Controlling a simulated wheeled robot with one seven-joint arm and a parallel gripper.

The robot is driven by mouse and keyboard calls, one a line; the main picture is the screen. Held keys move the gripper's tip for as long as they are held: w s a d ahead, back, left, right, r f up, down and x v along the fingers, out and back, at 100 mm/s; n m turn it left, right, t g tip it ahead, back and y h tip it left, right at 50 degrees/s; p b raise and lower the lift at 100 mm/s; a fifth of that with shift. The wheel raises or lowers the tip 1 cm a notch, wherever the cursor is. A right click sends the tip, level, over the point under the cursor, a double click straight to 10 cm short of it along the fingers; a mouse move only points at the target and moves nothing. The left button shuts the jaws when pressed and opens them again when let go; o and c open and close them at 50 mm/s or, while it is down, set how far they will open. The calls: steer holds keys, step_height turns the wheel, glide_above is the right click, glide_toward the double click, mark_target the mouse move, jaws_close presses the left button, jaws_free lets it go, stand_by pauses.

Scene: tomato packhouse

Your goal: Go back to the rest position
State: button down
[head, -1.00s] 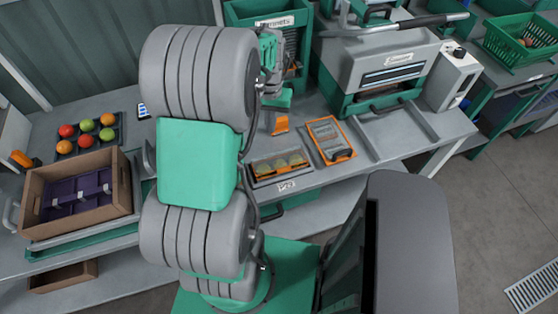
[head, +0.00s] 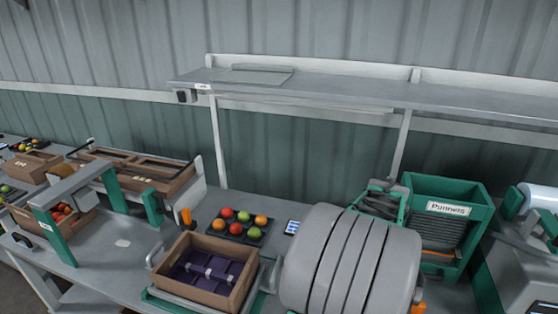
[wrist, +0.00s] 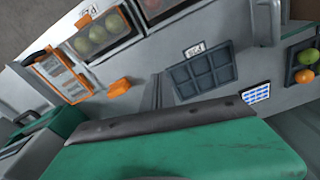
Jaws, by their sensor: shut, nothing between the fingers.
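My gripper (wrist: 175,125) fills the bottom of the wrist view as a green block with a dark grey edge. It is shut, with nothing seen held in it, and it is over the worktop. In the head view a grey ribbed link of my arm stands large at the lower right. Green parts of my arm's end show just behind it, beside the Punnets bin (head: 445,215); the fingertips cannot be made out there.
A cardboard box (head: 178,291) with a purple insert stands beside a tray of tomatoes (head: 265,236). A shelf (head: 330,90) runs above the bench. The wrist view shows an empty compartmented tray (wrist: 203,76), an orange-framed tray (wrist: 83,92) and filled punnets (wrist: 100,35).

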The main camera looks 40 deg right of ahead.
steer(key=w+a+r+n+t, duration=0.1)
steer(key=w+a+r+n, duration=0.3)
steer(key=w+a, duration=0.7)
steer(key=w+a+r+n+t, duration=0.1)
steer(key=a+n, duration=0.4)
steer(key=a, duration=0.9)
steer(key=w+a+r+n+t, duration=0.2)
steer(key=w+a+r+n, duration=0.1)
steer(key=a, duration=1.1)
steer(key=w+n, duration=0.1)
steer(key=n, duration=0.1)
steer(key=shift+w+r+n+y, duration=0.2)
steer(key=shift+r+n+y, duration=0.1)
steer(key=shift+y, duration=0.1)
steer(key=shift+s+d+f, duration=0.1)
